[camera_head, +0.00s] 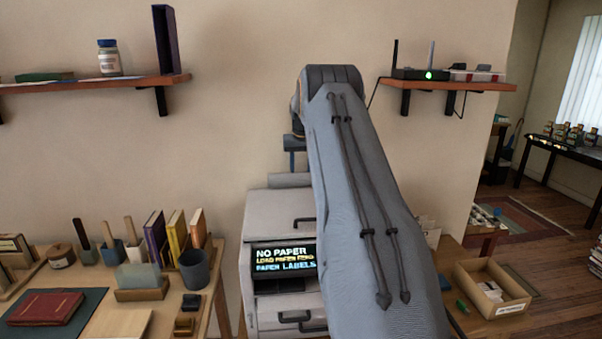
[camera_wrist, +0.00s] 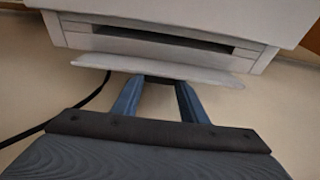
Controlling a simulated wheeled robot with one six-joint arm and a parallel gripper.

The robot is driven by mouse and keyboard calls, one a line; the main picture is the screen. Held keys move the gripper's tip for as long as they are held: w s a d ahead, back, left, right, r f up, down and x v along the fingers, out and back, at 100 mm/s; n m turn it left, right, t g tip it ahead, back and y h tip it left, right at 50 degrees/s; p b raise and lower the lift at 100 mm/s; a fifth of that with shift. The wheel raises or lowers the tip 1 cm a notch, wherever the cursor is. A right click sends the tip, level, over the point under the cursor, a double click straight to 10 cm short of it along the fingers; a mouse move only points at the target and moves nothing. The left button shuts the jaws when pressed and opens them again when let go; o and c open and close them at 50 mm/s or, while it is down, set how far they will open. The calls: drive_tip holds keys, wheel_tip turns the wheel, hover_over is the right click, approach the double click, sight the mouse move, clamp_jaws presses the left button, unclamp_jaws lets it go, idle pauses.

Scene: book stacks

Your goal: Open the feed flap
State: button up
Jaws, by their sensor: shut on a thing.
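The pale grey printer (camera_head: 280,220) stands against the wall, its right part hidden behind my arm. A light grey flap (camera_wrist: 160,68) crosses the wrist view below a dark slot (camera_wrist: 165,38) in the printer body, with a narrow band of pale casing between them. My gripper (camera_wrist: 158,80) is at the middle of the flap's near edge, its two blue fingers shut on a small dark part there, seemingly the flap's handle. In the head view my gripper (camera_head: 292,165) shows only partly, just above the back of the printer top.
The printer screen (camera_head: 285,260) reads "NO PAPER". A desk (camera_head: 125,325) with books and cups stands on the left. An open box (camera_head: 490,290) lies on the right. Wall shelves (camera_head: 100,84) hang above on both sides. A dark cable (camera_wrist: 75,105) runs left of my fingers.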

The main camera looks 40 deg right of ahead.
drive_tip(key=o, duration=1)
drive_tip(key=shift+o, duration=0.2)
drive_tip(key=shift+r, duration=0.1)
drive_tip(key=b+v, duration=0.2)
drive_tip(key=v, duration=0.5)
drive_tip(key=shift+r, duration=0.3)
